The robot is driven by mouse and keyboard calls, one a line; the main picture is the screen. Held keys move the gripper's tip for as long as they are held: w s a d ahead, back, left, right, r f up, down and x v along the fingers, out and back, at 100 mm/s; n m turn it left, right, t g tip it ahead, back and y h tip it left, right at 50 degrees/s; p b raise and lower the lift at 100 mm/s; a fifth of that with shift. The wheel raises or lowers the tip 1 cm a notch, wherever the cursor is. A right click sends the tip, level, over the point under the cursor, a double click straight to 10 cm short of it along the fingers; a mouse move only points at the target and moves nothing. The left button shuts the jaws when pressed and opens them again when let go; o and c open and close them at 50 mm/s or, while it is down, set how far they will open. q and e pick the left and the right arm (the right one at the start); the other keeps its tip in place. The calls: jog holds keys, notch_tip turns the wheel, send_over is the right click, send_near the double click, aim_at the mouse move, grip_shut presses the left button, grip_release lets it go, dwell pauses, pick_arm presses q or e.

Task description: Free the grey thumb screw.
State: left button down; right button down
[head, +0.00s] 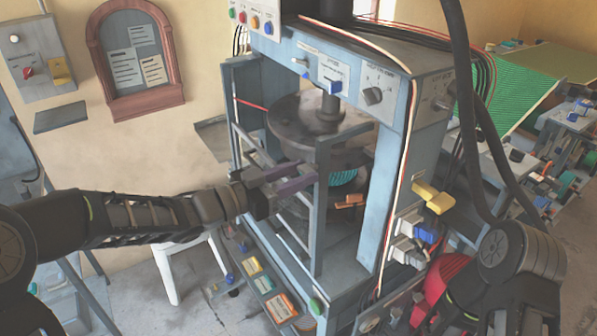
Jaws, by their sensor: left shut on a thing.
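My left gripper (307,175) reaches in from the left at the press opening. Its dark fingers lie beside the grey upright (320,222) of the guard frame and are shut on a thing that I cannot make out. I cannot pick out the grey thumb screw for certain; it may be hidden by the fingers or the upright. Behind them is the round dark press plate (290,122), with a teal ribbed part (343,177) below it. My right arm shows at the lower right, but its gripper is out of view.
The blue-grey press frame (400,165) closes in the opening on the right. A grey knob (373,95) sits on its upper panel. An orange piece (349,201) is low in the opening. A white stool (168,275) stands below my left arm.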

dwell(0.4)
pick_arm(q)
jog(key=c, duration=1)
grip_release()
jog(key=shift+o, duration=0.2)
jog(key=b+v, duration=0.2)
jog(key=v, duration=0.5)
jog(key=shift+s+a, duration=0.25)
jog(key=shift+a, duration=0.05)
